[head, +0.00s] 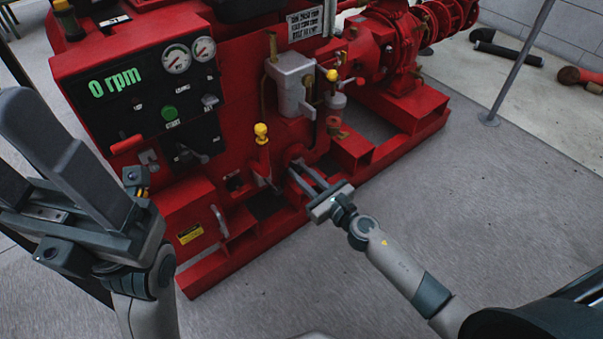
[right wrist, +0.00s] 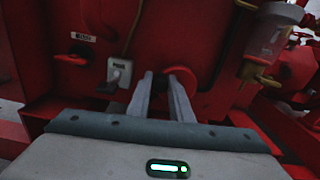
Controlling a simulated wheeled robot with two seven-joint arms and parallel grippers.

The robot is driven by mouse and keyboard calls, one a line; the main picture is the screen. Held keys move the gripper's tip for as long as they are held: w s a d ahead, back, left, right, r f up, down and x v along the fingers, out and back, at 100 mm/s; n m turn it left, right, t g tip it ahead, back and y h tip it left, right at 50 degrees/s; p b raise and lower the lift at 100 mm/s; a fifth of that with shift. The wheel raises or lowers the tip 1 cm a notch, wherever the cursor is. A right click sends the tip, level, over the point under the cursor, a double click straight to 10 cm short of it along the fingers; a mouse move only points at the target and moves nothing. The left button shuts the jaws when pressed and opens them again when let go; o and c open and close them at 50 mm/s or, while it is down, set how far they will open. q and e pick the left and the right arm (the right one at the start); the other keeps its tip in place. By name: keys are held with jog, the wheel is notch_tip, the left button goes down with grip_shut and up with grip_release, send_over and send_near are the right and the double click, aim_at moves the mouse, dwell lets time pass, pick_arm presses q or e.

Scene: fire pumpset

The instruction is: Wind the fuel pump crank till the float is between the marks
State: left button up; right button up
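My right gripper (head: 297,169) reaches low to the red pumpset (head: 222,160). Its two fingers show a narrow gap, with nothing clearly held between them. In the right wrist view the fingertips (right wrist: 162,76) are just in front of a round red part (right wrist: 183,78); I cannot tell whether they touch it. I cannot make out the fuel pump crank for certain. A clear bowl (right wrist: 270,38) hangs at upper right in the right wrist view; no float or marks can be read. My left gripper (head: 70,165) is large at the left, away from the pumpset, its finger gap unclear.
The control panel reads 0 rpm (head: 110,84), beside two gauges (head: 190,54). A yellow-knobbed lever (head: 261,130) stands above my right gripper, and a grey housing (head: 291,78) sits higher. The red base frame (head: 362,152) borders open concrete floor (head: 480,190). A thin post (head: 515,70) stands at right.

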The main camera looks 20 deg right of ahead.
grip_shut()
jog(key=shift+r+m, duration=0.15)
jog(key=shift+m, duration=0.15)
